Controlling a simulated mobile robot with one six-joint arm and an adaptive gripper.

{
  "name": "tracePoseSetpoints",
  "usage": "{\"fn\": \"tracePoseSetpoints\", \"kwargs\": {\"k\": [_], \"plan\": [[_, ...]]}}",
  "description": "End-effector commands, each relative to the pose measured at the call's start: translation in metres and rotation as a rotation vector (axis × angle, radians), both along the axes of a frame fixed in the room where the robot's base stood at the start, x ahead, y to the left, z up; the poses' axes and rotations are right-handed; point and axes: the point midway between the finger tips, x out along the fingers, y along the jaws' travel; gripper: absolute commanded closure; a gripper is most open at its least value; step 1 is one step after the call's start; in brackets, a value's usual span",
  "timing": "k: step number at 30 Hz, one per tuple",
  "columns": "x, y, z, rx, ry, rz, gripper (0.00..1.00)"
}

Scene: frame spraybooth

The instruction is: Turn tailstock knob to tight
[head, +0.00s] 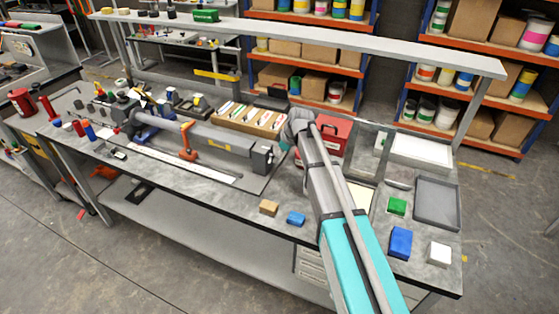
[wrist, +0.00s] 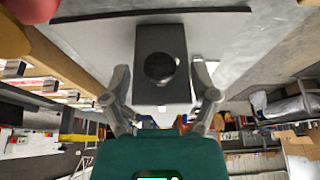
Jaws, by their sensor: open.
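The tailstock (head: 263,158) is a dark grey block at the right end of a long grey tube, standing on the workbench. In the wrist view the tailstock block (wrist: 147,92) is straight ahead, with a round dark knob (wrist: 160,68) on its face. My gripper (wrist: 160,66) is open, with one finger on each side of the block and knob. Gaps show between the fingers and the block, and nothing is held. In the head view my arm hides most of the gripper. The knob's tight or loose setting cannot be read.
An orange support (head: 188,142) stands under the tube. A wooden tray (head: 250,119) lies behind it, and a red box (head: 333,134) stands close beside my arm. Wooden (head: 268,208) and blue (head: 296,218) blocks lie near the front edge. A raised shelf (head: 350,40) spans the back.

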Motion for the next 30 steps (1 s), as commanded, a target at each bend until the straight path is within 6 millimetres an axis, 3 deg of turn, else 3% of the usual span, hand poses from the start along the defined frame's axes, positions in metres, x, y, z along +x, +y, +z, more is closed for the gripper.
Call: {"fn": "tracePoseSetpoints", "kwargs": {"k": [17, 30], "plan": [[0.001, 0.004, -0.0083, 0.0, 0.0, 0.001, 0.23], [0.0008, 0.0041, -0.0084, 0.0, 0.001, 0.001, 1.0]]}}
